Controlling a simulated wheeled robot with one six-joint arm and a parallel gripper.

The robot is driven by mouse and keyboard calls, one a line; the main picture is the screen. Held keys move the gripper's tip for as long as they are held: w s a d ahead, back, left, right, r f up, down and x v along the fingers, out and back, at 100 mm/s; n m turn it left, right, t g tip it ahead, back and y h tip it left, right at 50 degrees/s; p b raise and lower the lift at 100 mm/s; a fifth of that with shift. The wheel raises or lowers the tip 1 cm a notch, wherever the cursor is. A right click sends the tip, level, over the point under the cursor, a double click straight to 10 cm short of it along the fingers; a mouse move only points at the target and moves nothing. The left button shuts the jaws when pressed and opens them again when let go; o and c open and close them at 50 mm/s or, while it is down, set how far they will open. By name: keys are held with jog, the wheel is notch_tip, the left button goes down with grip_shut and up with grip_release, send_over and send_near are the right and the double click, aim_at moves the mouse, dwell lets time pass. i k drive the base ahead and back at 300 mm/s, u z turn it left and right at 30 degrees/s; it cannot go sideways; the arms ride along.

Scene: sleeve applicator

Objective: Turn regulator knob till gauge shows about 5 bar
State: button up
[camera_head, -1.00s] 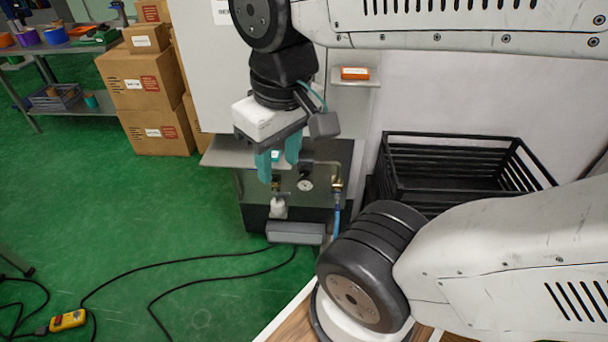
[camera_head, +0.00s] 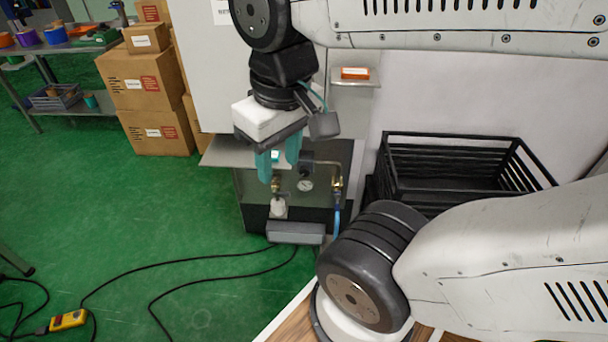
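The pressure gauge (camera_head: 305,185) is a small round white dial on the front of the grey machine. It is too small to read the needle. A dark block that looks like the regulator knob (camera_head: 307,158) sits just above the gauge, beside brass pipe fittings. My gripper (camera_head: 279,170) points down in front of the machine, with two teal fingers apart and a gap between them. In the picture its right finger is just left of the dark block. I see nothing held between the fingers. I cannot tell the depth between fingers and knob.
A grey shelf (camera_head: 225,153) juts out left of my gripper. A blue hose (camera_head: 337,217) hangs at right. A black crate (camera_head: 455,185) stands farther right. Cardboard boxes (camera_head: 150,85) stand at back left. Black cables and a yellow control box (camera_head: 68,320) lie on the green floor.

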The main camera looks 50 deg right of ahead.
aim_at(304, 170)
jog(key=u, duration=1.05)
jog(key=k, duration=0.75)
jog(key=z, duration=1.6)
